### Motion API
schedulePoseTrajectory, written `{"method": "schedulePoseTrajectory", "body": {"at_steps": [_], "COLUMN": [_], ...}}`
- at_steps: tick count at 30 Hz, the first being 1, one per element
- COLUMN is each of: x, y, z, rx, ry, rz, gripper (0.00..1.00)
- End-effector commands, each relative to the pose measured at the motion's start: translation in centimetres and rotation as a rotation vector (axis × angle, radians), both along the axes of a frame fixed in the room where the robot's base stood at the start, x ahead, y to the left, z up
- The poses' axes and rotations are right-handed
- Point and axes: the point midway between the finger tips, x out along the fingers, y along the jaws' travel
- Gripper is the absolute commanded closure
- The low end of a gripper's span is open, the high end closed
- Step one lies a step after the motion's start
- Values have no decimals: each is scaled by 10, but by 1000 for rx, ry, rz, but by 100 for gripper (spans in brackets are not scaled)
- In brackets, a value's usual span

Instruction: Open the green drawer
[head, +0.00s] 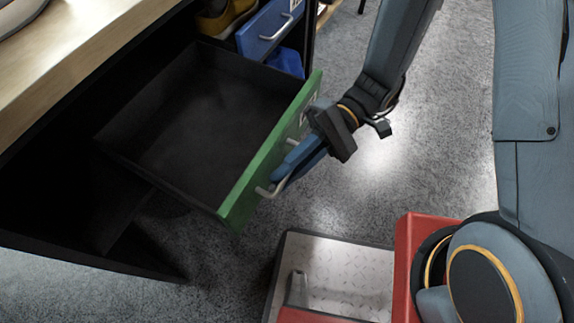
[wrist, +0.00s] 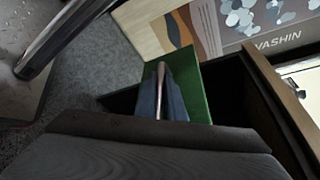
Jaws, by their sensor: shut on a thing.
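The green drawer (head: 246,188) is pulled well out of the dark cabinet, and its black interior (head: 205,115) looks empty. A pale metal handle (head: 272,190) runs along its green front. My gripper (head: 285,174) is shut on this handle at the outer side of the front. In the wrist view, my gripper's blue fingers (wrist: 172,105) close around the handle (wrist: 161,88), with the green front (wrist: 205,80) just beyond. The fingers hide part of the handle.
The wooden tabletop (head: 75,55) overhangs at left. My metal-topped base is close in front. Grey carpet (head: 440,130) is clear at right.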

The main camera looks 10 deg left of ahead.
Motion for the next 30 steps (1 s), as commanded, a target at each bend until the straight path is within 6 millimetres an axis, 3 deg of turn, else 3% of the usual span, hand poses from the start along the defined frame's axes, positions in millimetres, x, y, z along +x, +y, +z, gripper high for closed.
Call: {"method": "schedulePoseTrajectory", "body": {"at_steps": [1, 3, 14, 30], "x": [0, 0, 4, 60], "y": [0, -1, -3, -43], "z": [-1, -1, 1, 16], "rx": [-1, 0, 0, -1], "ry": [-1, 0, -1, 0], "rz": [2, 1, -3, -3], "gripper": [100, 83, 83, 83]}}
